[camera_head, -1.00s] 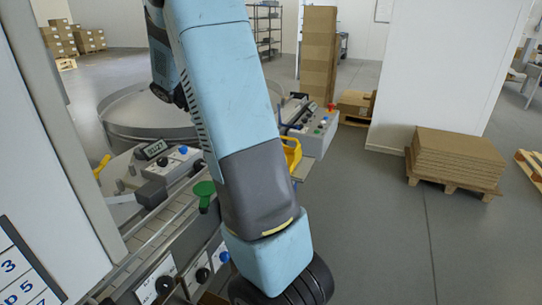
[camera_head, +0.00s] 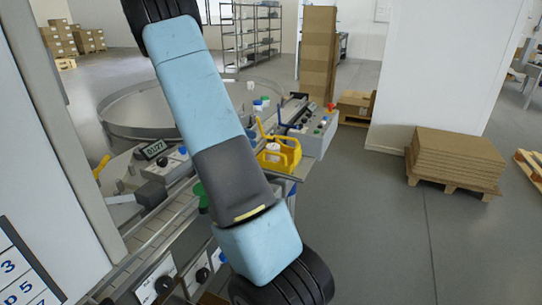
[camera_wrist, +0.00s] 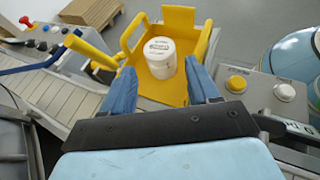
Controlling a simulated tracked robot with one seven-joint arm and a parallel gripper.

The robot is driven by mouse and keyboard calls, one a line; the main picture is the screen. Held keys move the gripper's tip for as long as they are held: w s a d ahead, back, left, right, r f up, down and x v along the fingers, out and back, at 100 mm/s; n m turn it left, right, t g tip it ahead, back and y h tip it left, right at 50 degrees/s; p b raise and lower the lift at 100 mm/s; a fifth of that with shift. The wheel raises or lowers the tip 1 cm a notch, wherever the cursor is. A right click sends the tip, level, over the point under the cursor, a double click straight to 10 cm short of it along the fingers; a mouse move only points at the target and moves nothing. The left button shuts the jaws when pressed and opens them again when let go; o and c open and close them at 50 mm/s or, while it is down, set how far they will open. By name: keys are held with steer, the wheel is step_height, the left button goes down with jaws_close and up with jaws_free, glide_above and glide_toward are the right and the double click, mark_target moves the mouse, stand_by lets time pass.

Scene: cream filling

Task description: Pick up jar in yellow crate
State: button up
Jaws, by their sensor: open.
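The jar (camera_wrist: 160,57) is white with a printed label and stands in the yellow crate (camera_wrist: 180,18), seen from above in the wrist view. In the head view the crate (camera_head: 291,152) sits on the line's end by the control box, with the white jar (camera_head: 272,150) inside it. My gripper (camera_wrist: 160,72) shows in the wrist view with two blue fingers apart, one on each side of the jar's near side. It is open and empty. In the head view my arm hides part of the line, and the gripper's fingers cannot be made out.
A conveyor (camera_wrist: 60,98) lies under and left of the crate. A control box with buttons (camera_wrist: 262,95) stands right of it. A yellow bar (camera_wrist: 90,50) rises left of the crate. A round metal table (camera_head: 140,105) stands behind the line in the head view.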

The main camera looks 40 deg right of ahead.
mark_target(270, 146)
steer(key=shift+f+x, duration=0.2)
steer(key=shift+x, duration=3.5)
steer(key=shift+w, duration=0.1)
steer(key=c, duration=0.7)
